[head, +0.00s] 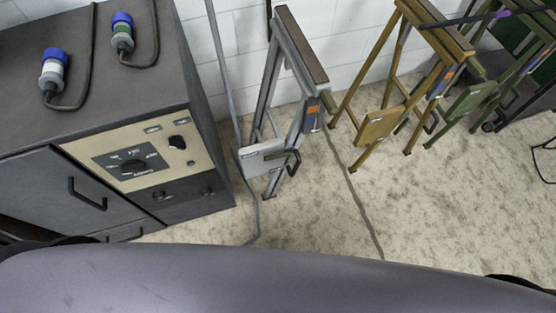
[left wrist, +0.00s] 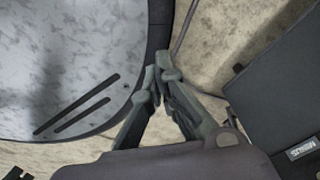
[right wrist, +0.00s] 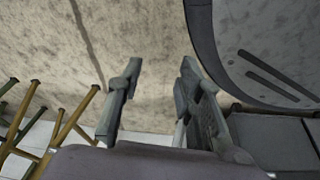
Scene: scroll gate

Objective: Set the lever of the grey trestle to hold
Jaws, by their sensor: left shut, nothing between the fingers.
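In the head view the grey trestle (head: 272,75) stands by the white wall, just right of the cabinet. It has a pale plate (head: 262,160) low on its front with a dark hooked part beside it. My left gripper (left wrist: 160,76) is shut and empty in the left wrist view, over the floor near my base. My right gripper (right wrist: 160,70) is open and empty in the right wrist view. Neither gripper shows in the head view.
A dark cabinet (head: 187,187) with a dial panel (head: 133,160) and two blue-capped plugs on top stands at left. A yellow trestle (head: 380,125) and a green trestle (head: 475,97) stand to the right. A cable crosses the open speckled floor (head: 310,215).

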